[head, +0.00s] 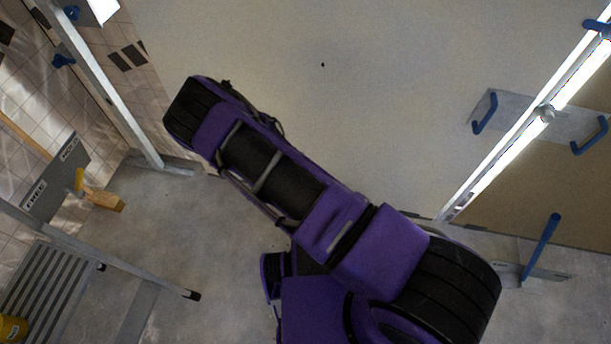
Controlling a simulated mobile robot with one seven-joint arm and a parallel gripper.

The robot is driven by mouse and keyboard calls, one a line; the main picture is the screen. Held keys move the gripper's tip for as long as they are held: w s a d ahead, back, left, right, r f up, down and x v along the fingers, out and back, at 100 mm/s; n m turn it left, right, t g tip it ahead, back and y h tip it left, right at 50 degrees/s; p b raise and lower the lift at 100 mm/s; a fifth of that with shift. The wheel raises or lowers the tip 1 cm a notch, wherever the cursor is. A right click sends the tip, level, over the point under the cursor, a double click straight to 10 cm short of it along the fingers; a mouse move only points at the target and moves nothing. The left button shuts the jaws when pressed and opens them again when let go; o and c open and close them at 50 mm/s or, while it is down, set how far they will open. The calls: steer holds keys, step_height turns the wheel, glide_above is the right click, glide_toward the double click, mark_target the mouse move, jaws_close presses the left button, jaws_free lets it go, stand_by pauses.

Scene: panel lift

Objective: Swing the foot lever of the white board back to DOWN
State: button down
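A large off-white board (370,80) fills the upper middle, with a small dark dot on it. My purple and black arm crosses in front of its lower part. A blue lever (541,246) rises at a slant from a grey floor plate (548,274) at the lower right, below a brown board. I cannot tell which board this lever belongs to, and the small marking on its plate is unreadable. No other foot lever is clear, and my arm hides part of the white board's lower edge. My gripper does not show.
A bright metal rail (500,156) divides the white board from the brown board (570,195). Blue handles (485,112) sit on a plate there. At left are a metal post (100,80), a slatted step (50,285) and a yellow-handled wooden tool (104,199). Grey floor (215,225) lies bare left of my arm.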

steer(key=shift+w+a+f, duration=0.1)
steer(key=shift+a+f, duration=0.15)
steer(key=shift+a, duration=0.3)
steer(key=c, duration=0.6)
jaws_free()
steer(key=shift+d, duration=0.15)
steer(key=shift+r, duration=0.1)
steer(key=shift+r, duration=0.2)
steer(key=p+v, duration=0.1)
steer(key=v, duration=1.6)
steer(key=shift+p, duration=0.35)
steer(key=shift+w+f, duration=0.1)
